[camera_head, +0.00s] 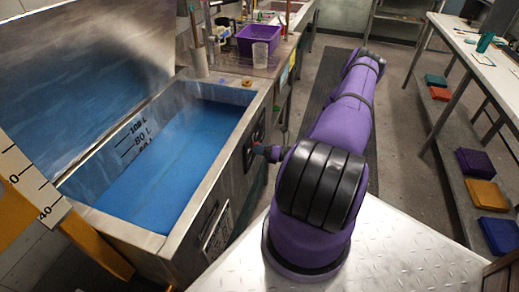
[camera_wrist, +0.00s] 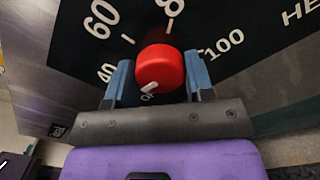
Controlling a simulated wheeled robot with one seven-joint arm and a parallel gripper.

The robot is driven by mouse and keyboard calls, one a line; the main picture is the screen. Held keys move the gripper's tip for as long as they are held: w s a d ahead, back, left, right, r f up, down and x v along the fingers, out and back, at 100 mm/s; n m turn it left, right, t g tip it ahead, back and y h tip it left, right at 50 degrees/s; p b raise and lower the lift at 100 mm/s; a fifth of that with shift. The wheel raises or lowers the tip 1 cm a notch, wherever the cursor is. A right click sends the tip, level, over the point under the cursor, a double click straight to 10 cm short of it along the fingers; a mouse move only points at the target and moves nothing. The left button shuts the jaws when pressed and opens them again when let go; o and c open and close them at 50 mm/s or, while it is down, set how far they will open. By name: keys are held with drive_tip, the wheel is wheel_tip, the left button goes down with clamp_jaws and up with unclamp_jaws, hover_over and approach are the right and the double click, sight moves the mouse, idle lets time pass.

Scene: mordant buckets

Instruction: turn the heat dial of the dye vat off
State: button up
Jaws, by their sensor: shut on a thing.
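The dye vat (camera_head: 232,190) is a steel tank of blue liquid at the left of the head view, with a dark dial panel on its right side. In the wrist view the heat dial (camera_wrist: 160,66) is a red round knob on a black face with white numbers. Its white mark points down and slightly left, at small lettering that looks like "OFF" but is partly hidden. My gripper (camera_wrist: 160,82) has its blue-grey fingers on both sides of the knob and is shut on it. In the head view my gripper (camera_head: 262,150) reaches the panel, and the knob is too small to make out.
A purple basin (camera_head: 259,40) and a clear cup (camera_head: 260,54) stand on the counter behind the vat.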

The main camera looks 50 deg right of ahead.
drive_tip(key=shift+s+f+n, duration=0.1)
drive_tip(key=shift+n, duration=3.6)
drive_tip(key=o, duration=0.9)
drive_tip(key=v, duration=1)
drive_tip(key=shift+s+d, duration=0.15)
drive_tip(key=shift+s, duration=0.2)
